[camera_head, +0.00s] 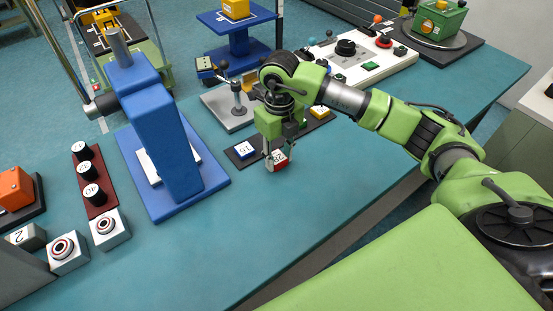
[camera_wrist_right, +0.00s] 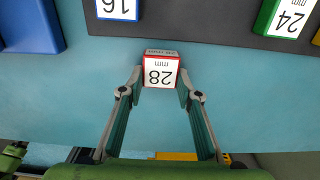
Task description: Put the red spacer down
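The red spacer (camera_head: 277,160) is a small block with a white top face. In the right wrist view the red spacer (camera_wrist_right: 161,71) reads "28 mm". My right gripper (camera_head: 276,158) points down, with one finger on each side of the spacer. In the right wrist view the tips of my right gripper (camera_wrist_right: 160,82) touch or nearly touch its sides. The spacer is at or just above the teal table; I cannot tell whether it touches. My left gripper is not in view.
A dark rack (camera_wrist_right: 200,18) lies just beyond the spacer, holding a blue spacer (camera_head: 244,150) marked 16 and a green spacer (camera_wrist_right: 287,17) marked 24. A blue press-like stand (camera_head: 160,130) is to the left. The table (camera_head: 300,215) in front is clear.

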